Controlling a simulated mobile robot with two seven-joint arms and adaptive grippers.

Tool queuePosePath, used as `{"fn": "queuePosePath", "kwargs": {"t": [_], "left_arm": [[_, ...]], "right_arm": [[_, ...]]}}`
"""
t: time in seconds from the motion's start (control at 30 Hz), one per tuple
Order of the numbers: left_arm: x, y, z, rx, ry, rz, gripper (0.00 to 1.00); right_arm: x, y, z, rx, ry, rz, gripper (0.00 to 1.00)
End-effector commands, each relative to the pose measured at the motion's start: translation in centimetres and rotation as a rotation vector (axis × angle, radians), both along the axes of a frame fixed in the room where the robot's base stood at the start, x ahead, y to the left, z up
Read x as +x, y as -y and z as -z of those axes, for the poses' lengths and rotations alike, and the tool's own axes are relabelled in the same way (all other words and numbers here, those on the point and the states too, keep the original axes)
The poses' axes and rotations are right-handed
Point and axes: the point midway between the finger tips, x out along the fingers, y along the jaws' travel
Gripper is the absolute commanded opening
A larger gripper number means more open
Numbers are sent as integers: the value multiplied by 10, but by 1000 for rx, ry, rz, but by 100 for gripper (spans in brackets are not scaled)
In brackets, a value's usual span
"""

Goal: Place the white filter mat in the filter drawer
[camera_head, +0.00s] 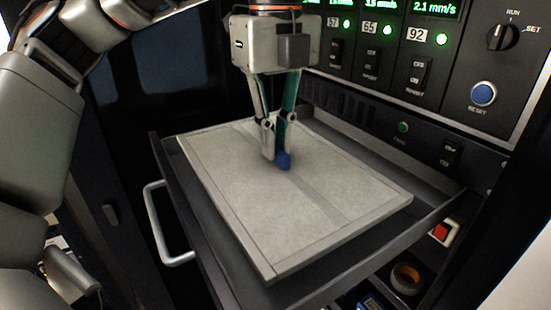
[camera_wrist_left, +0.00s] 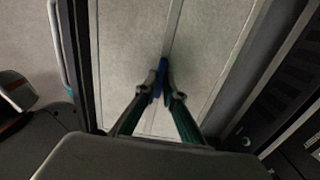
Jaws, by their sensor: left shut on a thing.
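The white filter mat (camera_head: 310,200) is a flat pale panel with a border and a strip along its middle. It lies over the open filter drawer (camera_head: 212,262), slightly turned against the drawer's walls; its near end looks level with or above the rim. My left gripper (camera_head: 279,160) points down at the mat's middle, shut on a small blue tab there. In the left wrist view the fingers (camera_wrist_left: 160,90) close on the blue tab (camera_wrist_left: 161,72), with the mat (camera_wrist_left: 130,50) beneath. The gripper hides part of the strip. My right gripper is not in view.
The drawer's handle (camera_head: 163,225) sticks out at the left. A panel with green lamps, a knob (camera_head: 502,37) and a blue reset button (camera_head: 483,94) rises behind. A red switch (camera_head: 441,231) is at the right. A tape roll (camera_head: 406,277) lies below the drawer.

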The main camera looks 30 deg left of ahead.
Motion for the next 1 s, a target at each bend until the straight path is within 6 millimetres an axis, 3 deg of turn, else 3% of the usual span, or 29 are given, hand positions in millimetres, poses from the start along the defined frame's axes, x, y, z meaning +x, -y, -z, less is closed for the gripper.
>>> {"fn": "queuePosePath", "kwargs": {"t": [0.33,0.73,0.77,0.8,1.0], "left_arm": [[-1,0,36,0,-1,0,0],[0,0,42,-1,1,0,0],[0,0,41,0,0,0,16],[0,0,41,0,0,0,25],[0,0,41,0,0,0,25]], "right_arm": [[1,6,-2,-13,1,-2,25],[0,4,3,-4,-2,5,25],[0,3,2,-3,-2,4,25],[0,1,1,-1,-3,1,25],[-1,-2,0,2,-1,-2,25]]}}
